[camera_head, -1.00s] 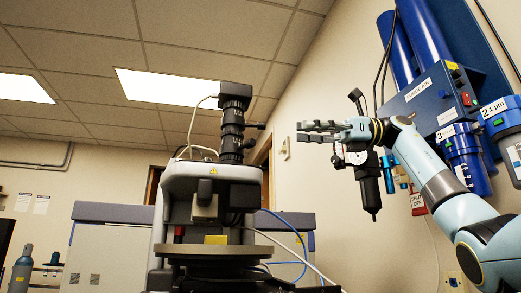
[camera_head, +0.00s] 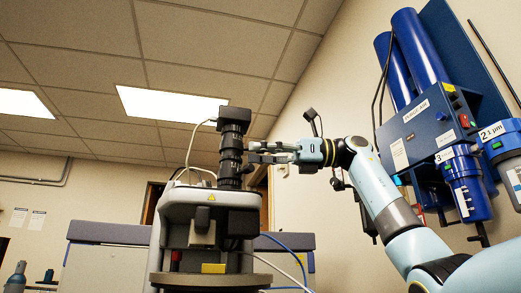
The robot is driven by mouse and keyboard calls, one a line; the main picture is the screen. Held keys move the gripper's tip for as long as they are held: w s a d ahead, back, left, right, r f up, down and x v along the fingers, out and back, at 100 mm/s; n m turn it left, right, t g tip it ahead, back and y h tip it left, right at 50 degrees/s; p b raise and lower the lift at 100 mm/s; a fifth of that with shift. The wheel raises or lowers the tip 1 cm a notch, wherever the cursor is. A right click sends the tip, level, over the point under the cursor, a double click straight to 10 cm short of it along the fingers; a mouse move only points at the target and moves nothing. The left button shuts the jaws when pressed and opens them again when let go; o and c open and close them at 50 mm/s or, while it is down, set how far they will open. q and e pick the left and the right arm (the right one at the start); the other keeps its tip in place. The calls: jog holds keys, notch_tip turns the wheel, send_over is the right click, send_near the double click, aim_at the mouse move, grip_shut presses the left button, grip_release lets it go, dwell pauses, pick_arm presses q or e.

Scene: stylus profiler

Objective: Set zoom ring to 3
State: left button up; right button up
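The zoom ring is on the black lens column (camera_head: 231,150), which stands upright on top of the white profiler head (camera_head: 212,196). The ring's numbers are too small to read. My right gripper (camera_head: 252,152) comes in from the right, its fingers pointing left close beside the column. Its two fingers are apart, one above the other, at the height where a small lever stuck out of the column. The lever is mostly hidden by the fingers; I cannot tell whether they touch it. My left gripper is not in view.
A black camera (camera_head: 234,115) caps the column, with a white cable on its left. A round stage (camera_head: 211,280) is below. A blue purge-air filter panel (camera_head: 425,120) hangs on the right wall behind my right arm.

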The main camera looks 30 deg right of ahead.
grip_shut()
jog(key=shift+w+a, duration=0.1)
jog(key=shift+a, duration=0.1)
dwell(0.5)
